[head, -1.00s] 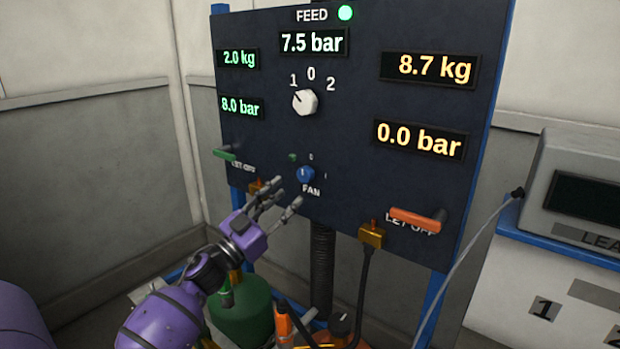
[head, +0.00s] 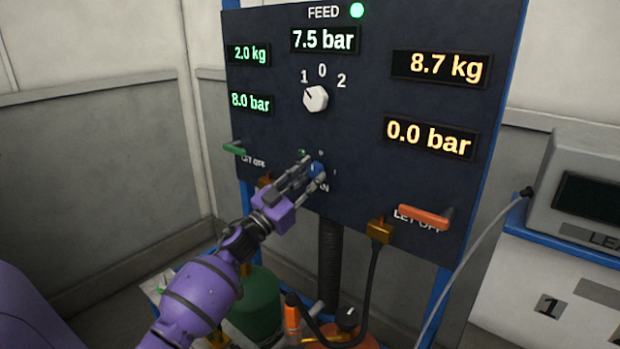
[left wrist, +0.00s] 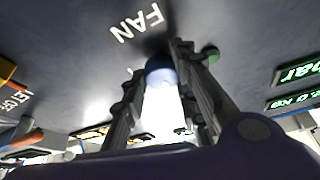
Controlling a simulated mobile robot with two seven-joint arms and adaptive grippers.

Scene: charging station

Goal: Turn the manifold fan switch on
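The fan switch is a small blue knob (head: 317,169) low on the dark panel, above the partly covered FAN label. My left gripper (head: 313,172) is at the panel with its fingers spread to either side of the knob. In the left wrist view the blue knob (left wrist: 160,70) sits between the two fingertips (left wrist: 158,62). The fingers look open, and I cannot tell whether either one touches the knob. The knob's pointer direction is not clear. My right gripper is not in view.
A small green lamp (head: 301,153) is left of the knob. A white selector (head: 315,98) stands above it, pointing toward 1. A green lever (head: 234,148) and an orange lever (head: 425,217) stick out at either side. A hose and a green cylinder (head: 255,305) are below.

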